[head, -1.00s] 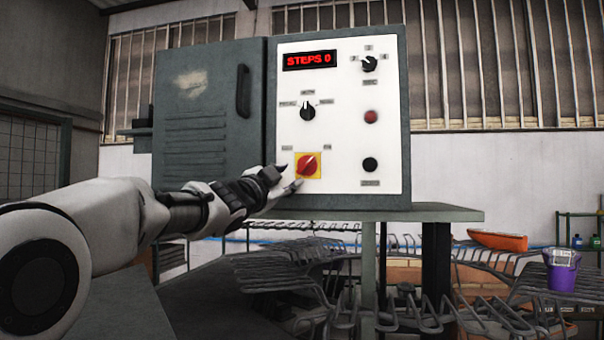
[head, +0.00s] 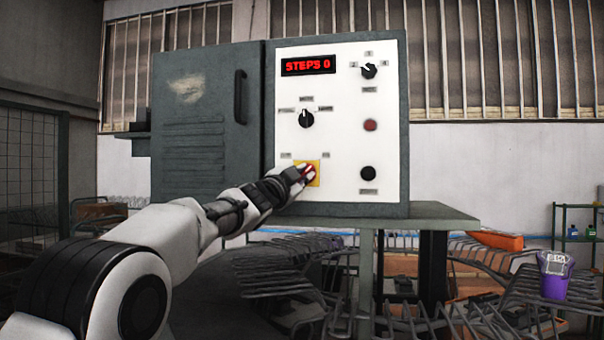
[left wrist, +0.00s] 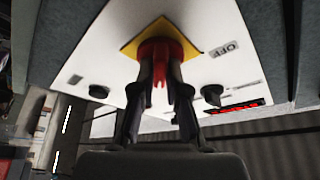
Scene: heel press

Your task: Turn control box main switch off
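The control box (head: 390,120) has a white panel. Its main switch is a red rotary knob (head: 309,174) on a yellow square plate (head: 315,182), low on the panel's left side. My left gripper (head: 303,172) is at the knob and partly hides it, so the handle's angle is hard to read. In the left wrist view, the two fingers (left wrist: 161,80) lie on either side of the red knob (left wrist: 160,48), with its handle filling the gap between them. An OFF label (left wrist: 225,50) shows beside the yellow plate (left wrist: 187,38). My right gripper is out of view.
The red display (head: 308,65) reads STEPS 0. A black selector (head: 306,119) is above the main switch; another selector (head: 369,71), a red button (head: 370,125) and a black button (head: 368,173) are to the right. Metal racks (head: 290,280) stand below.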

